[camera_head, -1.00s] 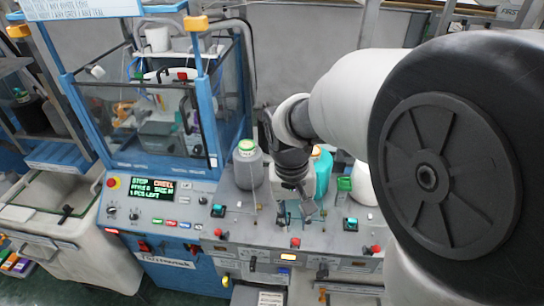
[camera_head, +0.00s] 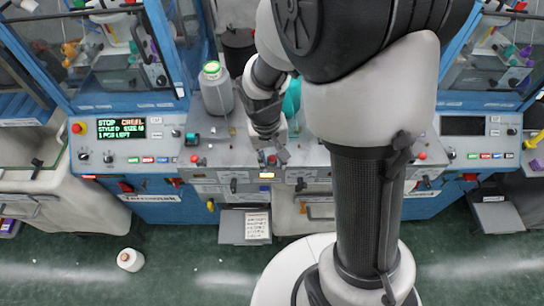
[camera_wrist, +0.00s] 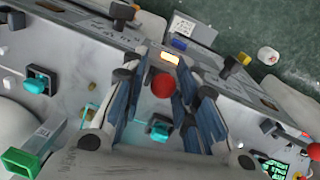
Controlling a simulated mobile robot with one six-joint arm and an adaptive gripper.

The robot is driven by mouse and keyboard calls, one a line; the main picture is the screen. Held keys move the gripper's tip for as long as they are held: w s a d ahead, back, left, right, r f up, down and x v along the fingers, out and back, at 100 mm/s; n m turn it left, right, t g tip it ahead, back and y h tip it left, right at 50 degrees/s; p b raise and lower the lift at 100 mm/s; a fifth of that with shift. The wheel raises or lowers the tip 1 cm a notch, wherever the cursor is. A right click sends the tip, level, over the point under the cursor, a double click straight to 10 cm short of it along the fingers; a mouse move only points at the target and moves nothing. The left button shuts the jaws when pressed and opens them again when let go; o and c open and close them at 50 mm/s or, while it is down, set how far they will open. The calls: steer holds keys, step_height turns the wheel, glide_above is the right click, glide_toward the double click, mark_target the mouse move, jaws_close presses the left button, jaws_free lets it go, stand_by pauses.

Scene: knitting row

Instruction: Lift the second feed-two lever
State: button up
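A lever with a round red knob (camera_wrist: 163,85) stands on the grey machine panel between the fingers of my gripper (camera_wrist: 165,112) in the wrist view. The fingers are apart, one on each side of the knob, and hold nothing. Whether they touch it I cannot tell. In the head view my gripper (camera_head: 268,157) is low over the middle of the panel, close to a red knob (camera_head: 272,159) that it partly covers. Similar red knobs stand to the left (camera_head: 195,158) and right (camera_head: 421,156). I cannot read which lever is labelled feed two.
A teal switch (camera_wrist: 158,128) and a lit amber lamp (camera_wrist: 170,58) are close to the fingers. Black levers (camera_head: 233,186) line the panel's front edge. A white cone (camera_head: 130,260) lies on the green floor.

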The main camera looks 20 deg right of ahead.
jaws_close()
steer(key=shift+r, duration=0.1)
stand_by(0.5)
steer(key=shift+w+d+r+g+p, duration=0.1)
steer(key=shift+w+r+g+p, duration=0.3)
steer(key=shift+p, duration=0.8)
steer(key=shift+w+f+g+y+p, duration=0.1)
steer(key=shift+f+g+y+p, duration=0.25)
steer(key=shift+g+p, duration=0.35)
jaws_free()
